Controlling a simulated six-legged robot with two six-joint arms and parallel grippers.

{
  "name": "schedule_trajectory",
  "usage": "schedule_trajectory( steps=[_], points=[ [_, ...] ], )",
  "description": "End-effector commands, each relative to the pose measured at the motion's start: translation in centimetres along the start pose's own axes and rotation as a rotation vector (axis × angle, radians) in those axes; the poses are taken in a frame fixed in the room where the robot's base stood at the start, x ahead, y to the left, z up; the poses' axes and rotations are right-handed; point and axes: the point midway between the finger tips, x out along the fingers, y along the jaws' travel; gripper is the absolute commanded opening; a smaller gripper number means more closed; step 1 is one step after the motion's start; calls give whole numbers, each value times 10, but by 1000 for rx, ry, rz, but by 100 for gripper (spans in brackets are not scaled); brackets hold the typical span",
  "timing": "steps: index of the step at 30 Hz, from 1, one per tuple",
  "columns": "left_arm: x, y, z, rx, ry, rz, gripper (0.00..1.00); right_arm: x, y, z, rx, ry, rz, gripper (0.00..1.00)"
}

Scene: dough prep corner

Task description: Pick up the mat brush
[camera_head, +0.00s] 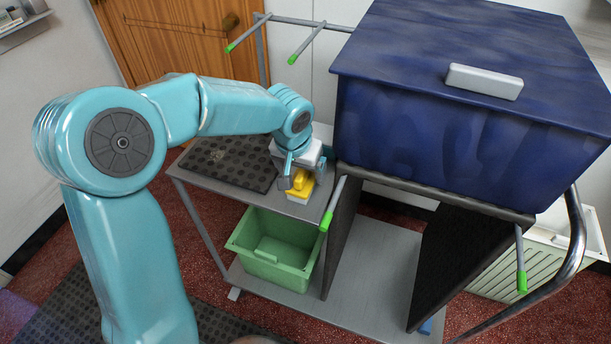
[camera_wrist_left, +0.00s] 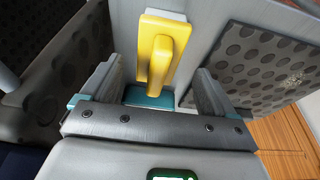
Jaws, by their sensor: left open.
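The mat brush (camera_head: 301,187) is a small yellow piece with a raised handle on the grey cart top. In the left wrist view the yellow brush (camera_wrist_left: 163,48) stands between the two fingers, with a pale strip at its far end. My left gripper (camera_head: 303,179) is open at the brush, its fingers on either side of it. The left wrist view shows the fingers of this gripper (camera_wrist_left: 155,92) apart, with gaps beside the brush. Part of the brush is hidden by the gripper. My right gripper is not in view.
A black dimpled mat (camera_head: 228,160) lies on the cart top (camera_head: 200,183) left of the brush. A large blue lidded bin (camera_head: 440,130) stands close on the right. A green tub (camera_head: 270,262) sits on the shelf below. Green-tipped bars (camera_head: 328,215) stick out nearby.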

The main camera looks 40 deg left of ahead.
Motion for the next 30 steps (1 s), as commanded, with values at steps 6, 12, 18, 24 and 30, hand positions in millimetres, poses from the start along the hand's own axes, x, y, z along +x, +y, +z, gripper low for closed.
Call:
schedule_trajectory(
  steps=[6, 12, 18, 24, 30],
  points=[
    [23, 3, -5, 2, -5, 0, 88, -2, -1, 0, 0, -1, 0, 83],
    [49, 5, -6, 3, -2, 1, 88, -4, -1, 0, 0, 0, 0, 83],
    [53, 5, -7, 3, 1, 1, 88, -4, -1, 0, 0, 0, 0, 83],
    [52, 5, -6, 3, 0, 1, 43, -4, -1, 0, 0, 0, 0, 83],
    [52, 5, -6, 3, 0, 1, 28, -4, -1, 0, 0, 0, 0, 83]
  ],
)
